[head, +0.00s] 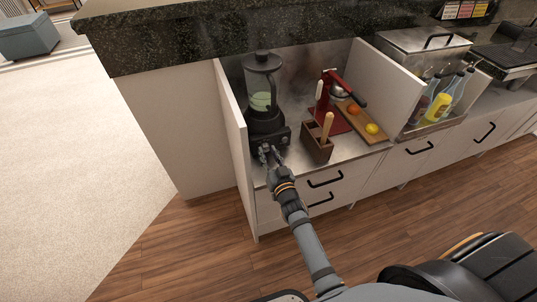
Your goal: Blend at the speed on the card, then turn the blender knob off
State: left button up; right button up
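The black blender (266,118) stands at the left of the steel counter niche, its clear jar (261,84) holding pale green contents. My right gripper (269,155) is at the lower front of the blender base, where it covers part of the front. The knob is not clearly seen; it may be behind the fingers. I cannot tell whether the fingers touch it or are closed on it. A small colourful card or sign (465,10) is at the top right, too small to read. My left gripper is not in view.
Right of the blender are a wooden utensil box (316,146), a red press (325,95) and a cutting board (356,118) with an orange and a lemon. White panels (234,135) flank the niche. Drawers with black handles (325,179) are below.

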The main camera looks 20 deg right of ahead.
grip_shut()
jog(key=m+p, duration=0.4)
jog(key=shift+r+p, duration=0.2)
jog(key=shift+p, duration=0.15)
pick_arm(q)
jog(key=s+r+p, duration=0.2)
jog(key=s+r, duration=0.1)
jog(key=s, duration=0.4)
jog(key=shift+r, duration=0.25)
pick_arm(e)
jog(key=shift+f+m, duration=0.25)
jog(key=shift+m, duration=1.15)
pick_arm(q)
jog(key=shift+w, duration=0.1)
pick_arm(e)
jog(key=o, duration=0.7)
grip_release()
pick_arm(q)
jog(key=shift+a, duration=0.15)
pick_arm(e)
jog(key=shift+s, duration=0.1)
jog(key=s, duration=1.2)
jog(key=shift+d, duration=0.25)
